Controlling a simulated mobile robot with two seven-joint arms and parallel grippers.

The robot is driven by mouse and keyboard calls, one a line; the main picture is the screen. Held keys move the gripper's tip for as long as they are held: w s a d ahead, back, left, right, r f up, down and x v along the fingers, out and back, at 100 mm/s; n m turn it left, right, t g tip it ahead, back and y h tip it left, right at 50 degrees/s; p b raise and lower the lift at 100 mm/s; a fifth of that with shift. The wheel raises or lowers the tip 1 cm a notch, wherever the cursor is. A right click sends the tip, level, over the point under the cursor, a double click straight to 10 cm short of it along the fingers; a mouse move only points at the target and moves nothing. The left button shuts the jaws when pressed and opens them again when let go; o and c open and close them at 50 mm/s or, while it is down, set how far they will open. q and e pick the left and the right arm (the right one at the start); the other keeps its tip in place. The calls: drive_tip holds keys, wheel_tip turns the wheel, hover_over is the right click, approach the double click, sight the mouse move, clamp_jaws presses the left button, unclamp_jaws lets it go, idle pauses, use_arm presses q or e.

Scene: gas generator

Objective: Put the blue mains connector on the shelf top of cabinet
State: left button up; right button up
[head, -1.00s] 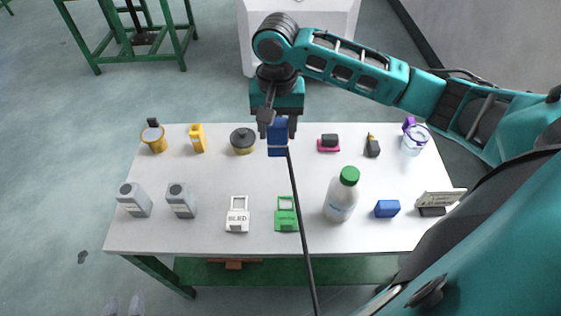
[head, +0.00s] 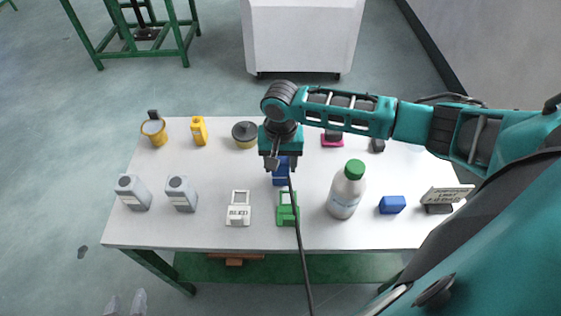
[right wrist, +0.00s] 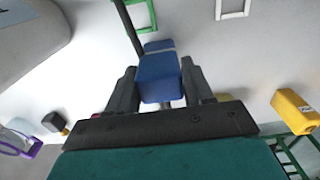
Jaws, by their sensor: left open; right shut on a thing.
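The blue mains connector (head: 281,172) is held over the middle of the white table and shows large in the right wrist view (right wrist: 159,78). My right gripper (head: 280,164) is shut on it, with one dark finger on each side in the right wrist view (right wrist: 160,88). A dark cable (head: 300,235) runs from near the connector down to the picture's lower edge. Whether the connector touches the table is hard to tell. A white cabinet-like box (head: 302,38) stands on the floor behind the table. My left gripper is not in view.
The table (head: 210,228) holds a green padlock-shaped piece (head: 287,208) just below the connector, a white one (head: 238,208), a green-capped bottle (head: 346,190), a blue block (head: 392,204), grey canisters (head: 181,194), and a yellow item (head: 199,131). A green frame (head: 130,30) stands behind left.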

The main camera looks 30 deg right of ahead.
drive_tip(key=o, duration=0.7)
drive_tip(key=shift+f, duration=0.1)
drive_tip(key=o, duration=0.5)
drive_tip(key=shift+c, duration=0.2)
